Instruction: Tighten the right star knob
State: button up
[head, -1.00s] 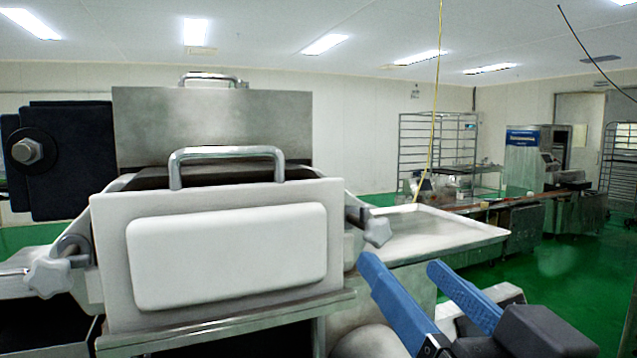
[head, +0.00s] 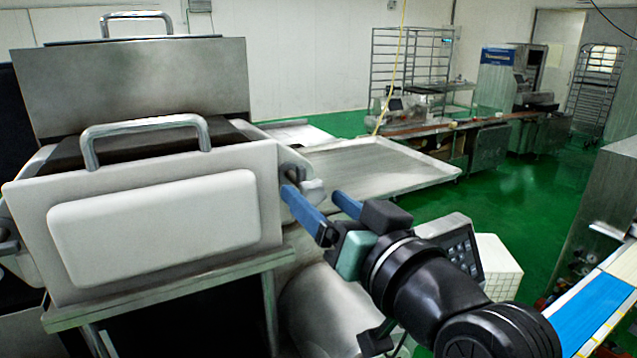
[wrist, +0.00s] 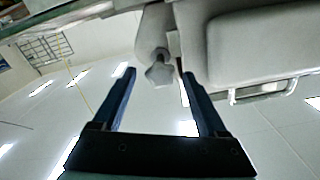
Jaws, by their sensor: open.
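The right star knob (head: 315,188) is a grey lobed knob on the right side of the machine's white-fronted hopper (head: 152,225). My gripper (head: 313,195) is open, with its two blue fingers pointing at the knob. In the head view the knob shows between the fingertips. In the wrist view the star knob (wrist: 160,73) also lies between the fingertips of my gripper (wrist: 157,73), with a gap on each side. Neither finger visibly touches it. The left star knob (head: 8,245) is partly cut off at the left edge.
A metal tray table (head: 385,165) stands behind the knob. A control panel with keys (head: 462,252) and a white box (head: 497,265) are right of my arm. A blue belt (head: 600,310) lies at the far right. Green floor is open between.

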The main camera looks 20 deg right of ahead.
jog(key=shift+w+a, duration=0.15)
jog(key=shift+w, duration=0.3)
jog(key=shift+c, duration=0.2)
grip_shut()
